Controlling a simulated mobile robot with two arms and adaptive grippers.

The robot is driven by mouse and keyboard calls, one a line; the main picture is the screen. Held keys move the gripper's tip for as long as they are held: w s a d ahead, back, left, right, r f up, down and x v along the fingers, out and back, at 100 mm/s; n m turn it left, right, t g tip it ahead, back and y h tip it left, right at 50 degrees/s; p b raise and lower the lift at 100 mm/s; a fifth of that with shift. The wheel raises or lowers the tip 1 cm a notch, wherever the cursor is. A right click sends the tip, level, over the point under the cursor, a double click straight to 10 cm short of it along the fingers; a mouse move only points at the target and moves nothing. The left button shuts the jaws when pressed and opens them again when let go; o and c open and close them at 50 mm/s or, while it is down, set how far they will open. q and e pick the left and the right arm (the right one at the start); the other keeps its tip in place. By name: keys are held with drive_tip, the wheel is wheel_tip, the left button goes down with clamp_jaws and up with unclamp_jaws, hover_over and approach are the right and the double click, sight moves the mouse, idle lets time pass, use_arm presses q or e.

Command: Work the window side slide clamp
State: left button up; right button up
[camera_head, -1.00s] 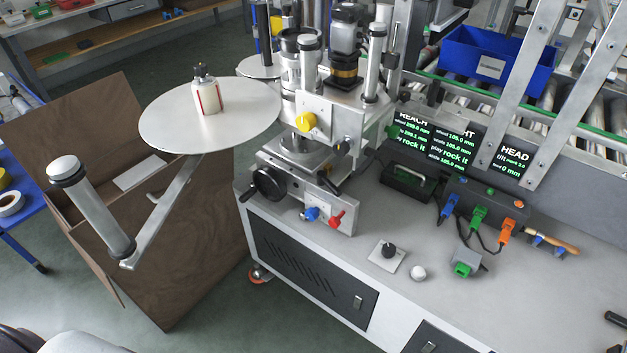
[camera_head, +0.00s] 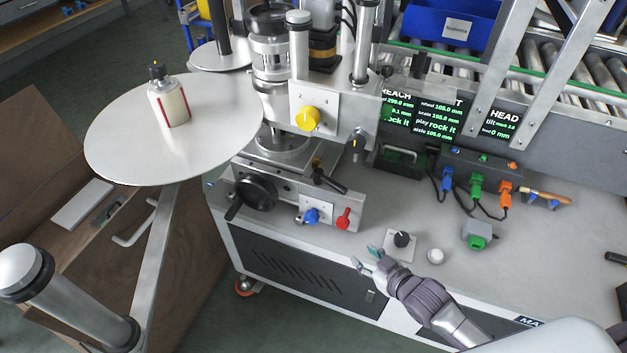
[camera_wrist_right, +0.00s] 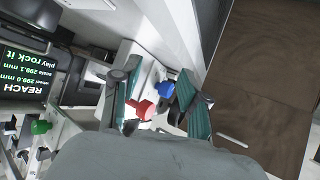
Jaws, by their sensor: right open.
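The labeller's slide block (camera_head: 275,200) carries a blue knob (camera_head: 312,216) and a red lever knob (camera_head: 343,219) on its front face, with a black lever (camera_head: 328,180) above them and a black handwheel (camera_head: 256,193) at the left. I cannot tell which one is the window side clamp. My right gripper (camera_head: 367,257) is open and empty, in front of and below the red knob, apart from it. In the right wrist view, the red knob (camera_wrist_right: 145,109) and the blue knob (camera_wrist_right: 165,89) show between the open fingers. My left gripper is out of view.
A black knob on a plate (camera_head: 402,240) and a white dome (camera_head: 435,256) lie close to my right gripper. A yellow knob (camera_head: 308,118) sits higher up. A round white disc (camera_head: 120,145) bears a bottle (camera_head: 170,104) at the left.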

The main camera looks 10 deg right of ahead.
drive_tip(key=w+d+r+n+t+y, duration=0.2)
drive_tip(key=w+r+t+y, duration=0.15)
drive_tip(key=r, duration=0.35)
drive_tip(key=n+y, duration=0.2)
drive_tip(key=y, duration=0.2)
approach(323, 178)
drive_tip(key=x, duration=0.7)
drive_tip(key=shift+w+f+b, duration=0.25)
drive_tip(key=shift+w+b, duration=0.05)
drive_tip(key=shift+w, duration=0.05)
clamp_jaws()
